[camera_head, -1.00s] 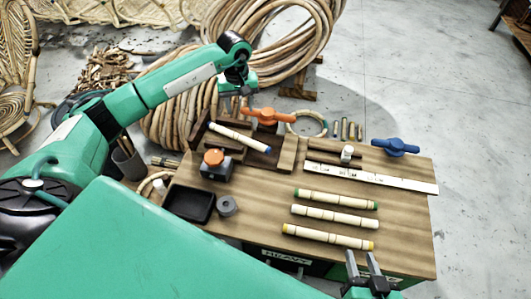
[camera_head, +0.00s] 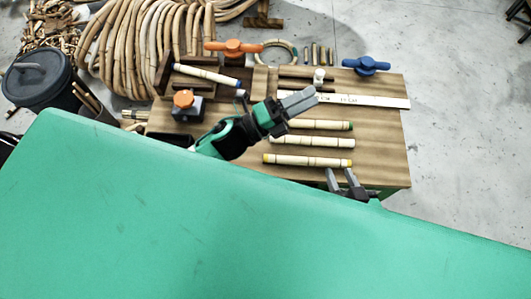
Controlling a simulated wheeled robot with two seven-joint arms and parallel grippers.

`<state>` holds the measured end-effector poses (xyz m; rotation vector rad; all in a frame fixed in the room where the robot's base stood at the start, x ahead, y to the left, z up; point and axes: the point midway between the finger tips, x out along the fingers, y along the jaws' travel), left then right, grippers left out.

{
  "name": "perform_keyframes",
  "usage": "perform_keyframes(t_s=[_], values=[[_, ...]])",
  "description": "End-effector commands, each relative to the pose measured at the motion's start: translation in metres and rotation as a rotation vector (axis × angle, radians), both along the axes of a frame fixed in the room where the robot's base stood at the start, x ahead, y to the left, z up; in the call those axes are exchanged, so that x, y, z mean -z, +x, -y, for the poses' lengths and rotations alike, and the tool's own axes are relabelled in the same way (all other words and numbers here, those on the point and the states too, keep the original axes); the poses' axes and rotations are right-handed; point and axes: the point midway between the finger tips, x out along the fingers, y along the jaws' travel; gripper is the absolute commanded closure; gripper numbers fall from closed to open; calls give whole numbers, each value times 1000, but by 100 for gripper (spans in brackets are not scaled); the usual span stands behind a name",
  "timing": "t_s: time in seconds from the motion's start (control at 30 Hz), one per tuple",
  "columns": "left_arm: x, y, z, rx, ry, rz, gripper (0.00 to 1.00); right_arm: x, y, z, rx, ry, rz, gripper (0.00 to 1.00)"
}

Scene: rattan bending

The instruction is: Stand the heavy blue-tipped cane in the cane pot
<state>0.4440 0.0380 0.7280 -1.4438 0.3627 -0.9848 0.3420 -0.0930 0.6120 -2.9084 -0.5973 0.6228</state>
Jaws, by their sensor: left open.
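The blue-tipped cane (camera_head: 205,75) lies slanted across the dark wooden holder at the back left of the workbench, its blue end toward the right. The cane pot (camera_head: 97,110) is at the left, partly hidden behind my green body, with several thin canes standing in it. My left gripper (camera_head: 312,95) is open and empty over the middle of the bench, pointing right, apart from the blue-tipped cane. My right gripper (camera_head: 343,174) is at the front edge of the bench, fingers apart and empty.
Green-tipped (camera_head: 325,125), plain-looking (camera_head: 315,142) and yellow-tipped (camera_head: 308,160) canes lie on the bench (camera_head: 385,140). A white ruler (camera_head: 365,100), orange clamp handle (camera_head: 233,47), blue handle (camera_head: 366,66) and orange-knobbed block (camera_head: 186,103) surround them. A dark bin (camera_head: 42,85) stands left.

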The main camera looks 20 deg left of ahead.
Motion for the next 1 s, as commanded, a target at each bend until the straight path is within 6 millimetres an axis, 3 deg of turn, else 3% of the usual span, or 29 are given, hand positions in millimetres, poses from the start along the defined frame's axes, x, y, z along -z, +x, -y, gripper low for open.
perform_keyframes(t_s=[0.17, 0.3, 0.5, 0.67, 1.0], values=[[31, -15, -31, -130, -459, -622, 51, 0, 0, 0, 0, 0, 0, 64], [70, -43, -49, -216, -807, -1073, 51, 0, 0, 0, 0, 0, 0, 64], [107, -87, -56, -297, -1146, -1496, 51, 0, 0, 0, -1, 0, -1, 64], [116, -102, -55, -320, -1243, -1614, 51, 0, 0, 0, -1, 0, -1, 64], [116, -103, -55, -321, -1247, -1620, 51, 0, 0, -1, -1, 0, -1, 64]])
